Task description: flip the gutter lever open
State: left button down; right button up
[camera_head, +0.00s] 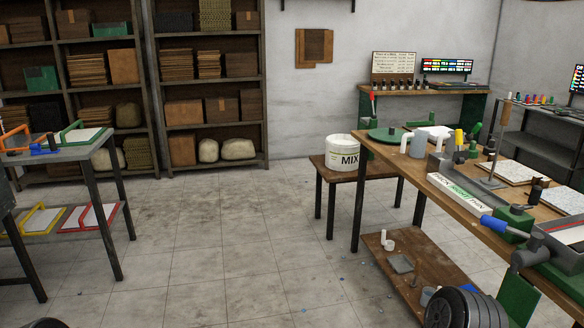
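Several levers stand on the wooden workbench (418,170) at the right. A lever with a blue grip (492,225) sits at the bench's near edge by a green block (513,222), its grip pointing left. A lever with a yellow grip (459,139) stands upright farther back, near a grey metal block (440,161). I cannot tell from their looks which one is the gutter lever, or whether it is open. A strip lettered THICK, RIGHT, THIN (458,191) lies along the front edge.
A white MIX bucket (342,153) stands on a low stool (327,170). A left table (62,152) holds colored frames. Shelves (211,84) line the back wall. The tiled floor (235,240) between the tables is clear, with small blue bits near the workbench.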

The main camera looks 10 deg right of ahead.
aim_at(459, 157)
jog(key=i+z, duration=0.3)
jog(key=i, duration=0.15)
jog(key=i+j+z, duration=0.3)
jog(key=i, duration=0.15)
jog(key=i+j+z, duration=0.3)
jog(key=i, duration=0.15)
jog(key=i+j+z, duration=0.2)
jog(key=z, duration=0.25)
jog(key=i+j+z, duration=0.25)
jog(key=z, duration=0.25)
jog(key=i+j+z, duration=0.15)
jog(key=j+z, duration=0.75)
jog(key=i+j+z, duration=0.1)
jog(key=j+z, duration=0.4)
jog(key=l, duration=0.1)
